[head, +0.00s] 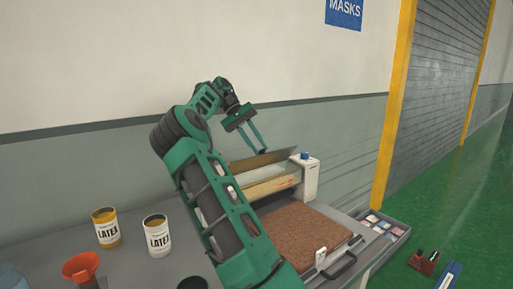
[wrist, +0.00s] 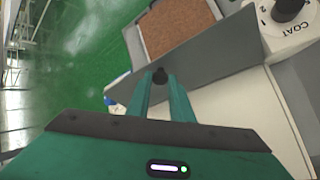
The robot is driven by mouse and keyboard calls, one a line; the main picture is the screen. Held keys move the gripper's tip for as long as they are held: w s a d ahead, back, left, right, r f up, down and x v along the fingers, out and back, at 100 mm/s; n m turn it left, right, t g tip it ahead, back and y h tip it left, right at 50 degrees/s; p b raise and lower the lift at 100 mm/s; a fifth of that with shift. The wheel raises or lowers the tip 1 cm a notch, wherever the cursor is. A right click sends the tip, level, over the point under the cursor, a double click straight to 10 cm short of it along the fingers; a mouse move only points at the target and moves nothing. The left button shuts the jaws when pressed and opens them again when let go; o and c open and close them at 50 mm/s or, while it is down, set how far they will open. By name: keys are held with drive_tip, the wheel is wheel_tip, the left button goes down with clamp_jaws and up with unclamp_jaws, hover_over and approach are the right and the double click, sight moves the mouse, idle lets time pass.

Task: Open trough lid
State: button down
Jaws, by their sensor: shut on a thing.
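The trough lid (head: 275,158) is a flat plate on the coating machine at the back of the table. It stands tilted up, with a pale interior showing beneath it in the head view. My gripper (head: 262,150) reaches down to the lid from above and behind. The fingertips' contact is too small to see clearly in the head view.
The machine's white end housing (head: 305,180) stands right of the lid. A brown textured mat (head: 305,235) lies in front. Two latex cans (head: 105,228) (head: 156,236) and an orange funnel (head: 81,267) stand at left. A tray of coloured blocks (head: 383,228) is at right.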

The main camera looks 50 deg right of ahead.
drive_tip(key=shift+a, duration=0.1)
drive_tip(key=c, duration=1.6)
unclamp_jaws()
drive_tip(key=shift+o, duration=0.2)
